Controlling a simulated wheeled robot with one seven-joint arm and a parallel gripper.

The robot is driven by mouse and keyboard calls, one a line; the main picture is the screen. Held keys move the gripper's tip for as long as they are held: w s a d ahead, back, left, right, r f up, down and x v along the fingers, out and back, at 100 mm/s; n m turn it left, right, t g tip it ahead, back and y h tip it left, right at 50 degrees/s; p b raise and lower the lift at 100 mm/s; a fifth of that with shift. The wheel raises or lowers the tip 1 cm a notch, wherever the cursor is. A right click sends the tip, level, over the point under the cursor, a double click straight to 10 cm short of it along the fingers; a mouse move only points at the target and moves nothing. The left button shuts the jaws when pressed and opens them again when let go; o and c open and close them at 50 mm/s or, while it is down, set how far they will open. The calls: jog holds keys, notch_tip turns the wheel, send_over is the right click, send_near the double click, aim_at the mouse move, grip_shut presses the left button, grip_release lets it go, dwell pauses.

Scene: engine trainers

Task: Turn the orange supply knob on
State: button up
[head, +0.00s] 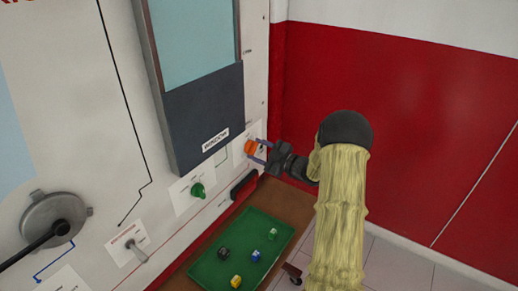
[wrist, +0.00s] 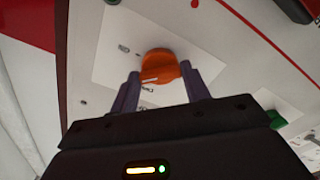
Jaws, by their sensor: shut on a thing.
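The orange supply knob (head: 250,146) sits on a white label plate at the right end of the panel. In the wrist view the orange knob (wrist: 160,68) is straight ahead, with a white pointer mark on its face. My gripper (head: 258,150) reaches in from the right, its two fingers at the knob. In the wrist view my gripper (wrist: 160,85) has one finger on each side of the knob, shut on it. Small print on the plate beside the knob is too blurred to read.
A green knob (head: 197,190) is on the panel to the left, below a dark screen unit (head: 205,110). A toggle lever (head: 137,251) and round valve (head: 55,220) are further left. Below, a green tray (head: 215,265) holds several small cubes. A red wall (head: 420,130) stands at right.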

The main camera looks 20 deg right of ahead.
jog(key=shift+d+f+m+p, duration=0.1)
jog(key=shift+m+p, duration=1.9)
jog(key=shift+m, duration=2)
jog(key=o, duration=1)
jog(key=b+v, duration=0.2)
jog(key=v, duration=1.5)
jog(key=shift+s, duration=0.25)
